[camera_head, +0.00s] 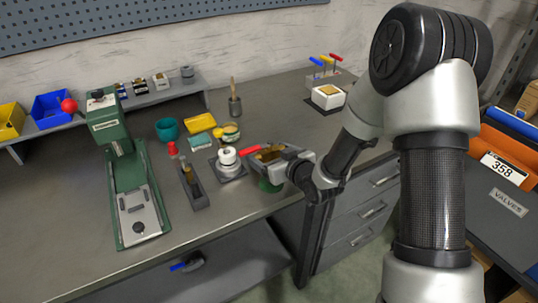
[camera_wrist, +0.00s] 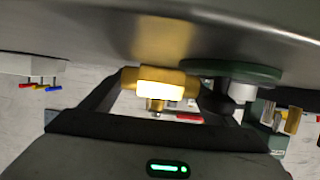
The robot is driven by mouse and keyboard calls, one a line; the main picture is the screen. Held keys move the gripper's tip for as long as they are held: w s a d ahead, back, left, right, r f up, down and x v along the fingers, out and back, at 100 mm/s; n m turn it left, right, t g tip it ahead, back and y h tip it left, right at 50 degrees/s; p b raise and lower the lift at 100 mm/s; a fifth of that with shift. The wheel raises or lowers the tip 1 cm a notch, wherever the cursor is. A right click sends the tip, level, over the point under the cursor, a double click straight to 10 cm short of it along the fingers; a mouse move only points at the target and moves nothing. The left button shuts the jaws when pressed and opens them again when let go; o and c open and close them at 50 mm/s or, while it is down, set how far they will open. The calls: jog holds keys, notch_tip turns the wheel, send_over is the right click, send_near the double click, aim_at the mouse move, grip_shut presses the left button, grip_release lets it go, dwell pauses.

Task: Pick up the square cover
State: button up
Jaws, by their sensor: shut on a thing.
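My gripper (camera_head: 268,154) is over the front right part of the bench, its two fingers on either side of a brass fitting. The brass fitting (camera_wrist: 160,84) sits between the fingertips in the wrist view, with a short stem. A red lever (camera_head: 250,150) shows beside the fingers; I cannot tell whether it is joined to the brass piece. A green round base (camera_head: 268,186) is below the gripper. No piece is clearly a square cover.
A green press (camera_head: 125,165) stands at the left. A grey slotted block (camera_head: 192,187), a white roll on a square plate (camera_head: 228,158), a teal box (camera_head: 201,142) and a teal bowl (camera_head: 167,130) are left of the gripper.

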jog(key=shift+f, duration=0.1)
jog(key=o, duration=2)
